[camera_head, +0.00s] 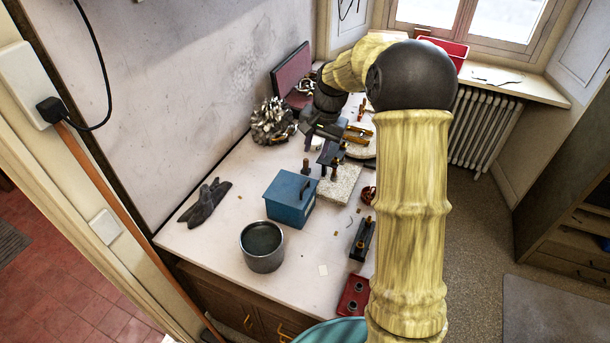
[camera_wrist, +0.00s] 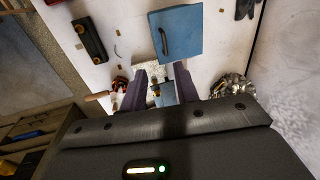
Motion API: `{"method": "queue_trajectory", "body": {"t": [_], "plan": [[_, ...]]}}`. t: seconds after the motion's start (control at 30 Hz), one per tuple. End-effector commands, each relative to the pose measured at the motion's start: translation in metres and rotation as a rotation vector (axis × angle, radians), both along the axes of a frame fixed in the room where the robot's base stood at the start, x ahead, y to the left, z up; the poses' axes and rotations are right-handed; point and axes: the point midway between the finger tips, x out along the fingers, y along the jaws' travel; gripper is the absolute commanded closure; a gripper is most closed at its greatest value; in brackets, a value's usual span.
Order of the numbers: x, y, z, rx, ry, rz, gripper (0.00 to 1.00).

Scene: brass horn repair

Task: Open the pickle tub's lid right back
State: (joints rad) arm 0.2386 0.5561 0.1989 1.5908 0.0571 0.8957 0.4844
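The blue pickle tub (camera_head: 286,212) is box-shaped and stands on the workbench with its lid (camera_head: 290,188) down flat. A dark bar handle (camera_head: 305,187) sits near the right edge of the lid. In the wrist view the blue lid (camera_wrist: 182,30) and its handle (camera_wrist: 163,42) lie just beyond my fingertips. My gripper (camera_wrist: 159,72) is open, its two dark fingers apart and clear of the tub.
A grey metal pot (camera_head: 262,259) of liquid stands in front of the tub. Dark gloves (camera_head: 205,202) lie to its left. A crumpled metallic heap (camera_head: 271,122) lies by the wall. A dark tool (camera_head: 362,240) and red block (camera_head: 353,296) lie to the right. Bench around the gloves is clear.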

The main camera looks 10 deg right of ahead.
Motion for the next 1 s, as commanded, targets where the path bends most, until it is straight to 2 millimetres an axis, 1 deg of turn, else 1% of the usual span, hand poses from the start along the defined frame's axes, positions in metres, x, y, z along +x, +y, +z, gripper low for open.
{"method": "queue_trajectory", "body": {"t": [0.03, 0.13, 0.43, 0.57, 0.67, 0.77, 1.0], "plan": [[0.008, -0.002, 0.005, 0.012, 0.004, -0.019, 0.69], [0.013, -0.004, 0.006, 0.023, 0.011, -0.04, 0.69], [0.014, -0.004, 0.005, 0.023, 0.01, -0.041, 0.69], [0.014, -0.003, 0.001, 0.023, 0.012, -0.039, 0.69], [0.015, -0.002, -0.008, 0.023, 0.012, -0.039, 0.69], [0.016, 0.001, -0.022, 0.023, 0.014, -0.039, 0.69], [0.021, 0.008, -0.063, 0.023, 0.014, -0.039, 0.69]]}}
